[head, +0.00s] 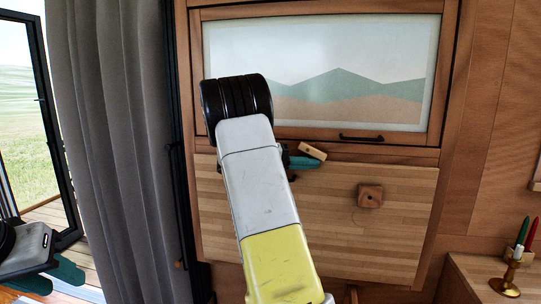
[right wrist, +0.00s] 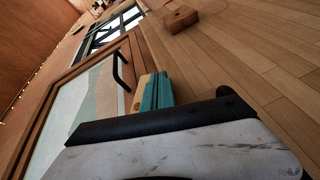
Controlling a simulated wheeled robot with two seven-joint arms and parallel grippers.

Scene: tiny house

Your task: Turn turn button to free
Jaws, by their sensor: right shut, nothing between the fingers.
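The turn button, a small light-wood bar (head: 313,151), sits at the seam between the upper picture door and the lower wooden panel (head: 330,240). It lies close to horizontal, slightly tilted down to the right. My right gripper (head: 305,163) has its teal fingers shut just below and beside the bar; whether they touch it I cannot tell. In the right wrist view the fingers (right wrist: 156,92) are together, and the bar (right wrist: 140,92) shows just left of them, partly hidden. My left gripper (head: 50,278) is at the lower left, its teal fingers apart and empty.
A square wooden knob (head: 370,196) stands out from the panel to the right. A black handle (head: 361,138) is on the picture door (head: 330,50). A grey curtain (head: 110,130) hangs at left. A brass candle holder (head: 507,275) stands on a ledge at lower right.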

